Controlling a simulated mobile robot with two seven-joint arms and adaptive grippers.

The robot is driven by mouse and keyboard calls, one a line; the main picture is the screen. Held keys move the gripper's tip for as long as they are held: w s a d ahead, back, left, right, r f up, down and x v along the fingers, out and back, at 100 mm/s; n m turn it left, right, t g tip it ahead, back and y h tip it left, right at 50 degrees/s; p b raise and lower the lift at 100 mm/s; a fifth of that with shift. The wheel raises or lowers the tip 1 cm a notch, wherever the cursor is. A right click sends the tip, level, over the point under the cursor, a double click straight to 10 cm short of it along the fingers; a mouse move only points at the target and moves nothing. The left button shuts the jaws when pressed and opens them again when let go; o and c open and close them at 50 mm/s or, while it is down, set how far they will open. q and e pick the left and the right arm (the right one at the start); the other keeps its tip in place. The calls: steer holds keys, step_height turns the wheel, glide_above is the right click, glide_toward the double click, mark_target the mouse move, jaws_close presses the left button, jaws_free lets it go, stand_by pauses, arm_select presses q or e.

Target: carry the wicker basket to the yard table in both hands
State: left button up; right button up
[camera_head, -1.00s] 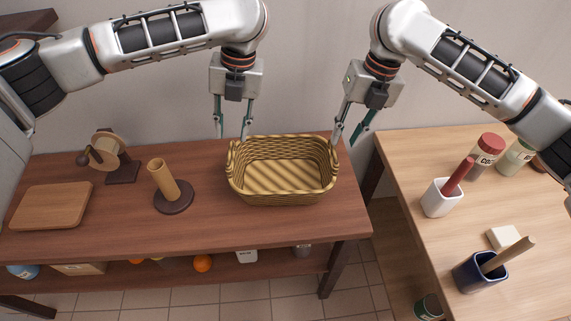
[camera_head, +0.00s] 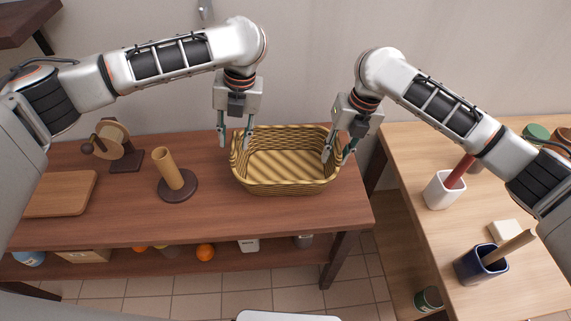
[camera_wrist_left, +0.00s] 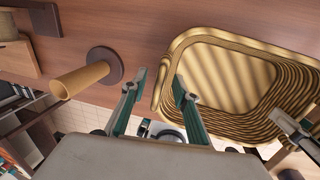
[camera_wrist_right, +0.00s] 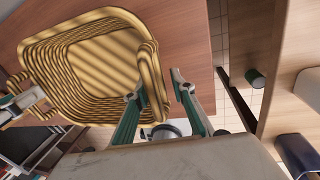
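The wicker basket (camera_head: 285,185), empty, stands on the dark wooden table, with a handle at each end. My left gripper (camera_head: 235,145) is open at its left end. In the left wrist view the basket's handle (camera_wrist_left: 163,82) lies between the spread fingertips (camera_wrist_left: 160,83). My right gripper (camera_head: 337,157) is open at its right end. In the right wrist view the basket's other handle (camera_wrist_right: 152,78) shows between the spread fingertips (camera_wrist_right: 157,86), nearer the inner one. I see no finger clamped on the wicker. I cannot tell which surface is the yard table.
On the dark table (camera_head: 120,220), a paper-roll stand (camera_head: 170,175), a round wooden holder (camera_head: 115,145) and a cutting board (camera_head: 62,194) stand left of the basket. A light wooden table (camera_head: 410,165) with a white pot (camera_head: 440,190) and a blue pot (camera_head: 480,265) is at right.

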arm_select(q)
steer(key=shift+a+f, duration=0.15)
steer(key=shift+f, duration=0.4)
arm_select(e)
steer(key=shift+a+f, duration=0.2)
steer(key=shift+f, duration=0.7)
arm_select(q)
jaws_close()
arm_select(e)
jaws_close()
